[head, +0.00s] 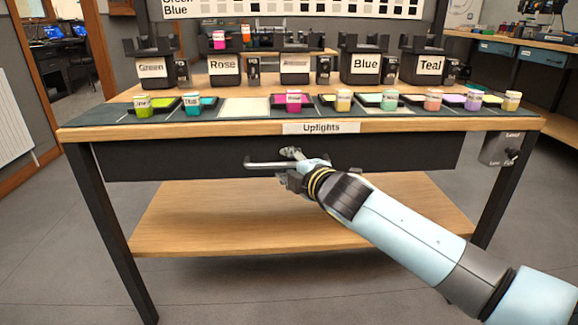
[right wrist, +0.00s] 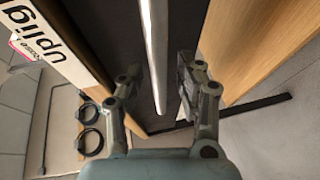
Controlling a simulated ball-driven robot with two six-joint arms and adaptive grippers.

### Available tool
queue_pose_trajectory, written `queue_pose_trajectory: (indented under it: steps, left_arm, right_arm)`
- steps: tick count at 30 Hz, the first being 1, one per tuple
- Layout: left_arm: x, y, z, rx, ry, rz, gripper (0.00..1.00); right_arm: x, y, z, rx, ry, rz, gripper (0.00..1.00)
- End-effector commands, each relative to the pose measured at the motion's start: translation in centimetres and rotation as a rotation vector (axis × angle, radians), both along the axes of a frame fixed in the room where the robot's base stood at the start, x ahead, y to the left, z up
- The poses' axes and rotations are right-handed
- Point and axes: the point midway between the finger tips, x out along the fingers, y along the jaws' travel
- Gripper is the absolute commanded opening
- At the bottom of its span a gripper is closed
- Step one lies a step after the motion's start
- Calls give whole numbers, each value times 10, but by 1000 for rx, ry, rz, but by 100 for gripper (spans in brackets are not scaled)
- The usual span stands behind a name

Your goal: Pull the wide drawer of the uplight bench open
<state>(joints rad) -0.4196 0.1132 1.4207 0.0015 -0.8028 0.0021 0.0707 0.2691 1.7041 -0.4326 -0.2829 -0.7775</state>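The uplight bench has a wooden top (head: 400,127) with a small "Uplights" label (head: 320,128) on its front edge. Below it is the wide black drawer (head: 180,160), which looks closed under the top. Its pale bar handle (head: 262,164) runs sideways across the front. My right gripper (head: 287,167) is at the handle, one finger above the bar and one below. In the right wrist view the handle (right wrist: 155,45) passes between the open fingers of the right gripper (right wrist: 160,78), with gaps visible on both sides. My left gripper is in neither view.
Labelled black fixtures (head: 151,68) and several small coloured pots (head: 293,98) stand on the bench. A wooden lower shelf (head: 200,220) lies below the drawer. A grey lever box (head: 500,150) hangs at the right. The floor in front is clear.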

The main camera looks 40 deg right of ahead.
Motion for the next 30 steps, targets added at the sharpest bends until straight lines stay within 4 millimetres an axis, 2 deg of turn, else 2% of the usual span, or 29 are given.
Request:
queue_pose_trajectory:
  steps: [3,11,30]
  left_arm:
    - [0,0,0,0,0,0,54]
    - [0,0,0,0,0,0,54]
    - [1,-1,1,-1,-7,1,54]
  right_arm:
    - [0,0,0,0,0,0,35]
    - [0,0,0,0,0,0,1]
    - [-1,0,0,1,0,0,0]
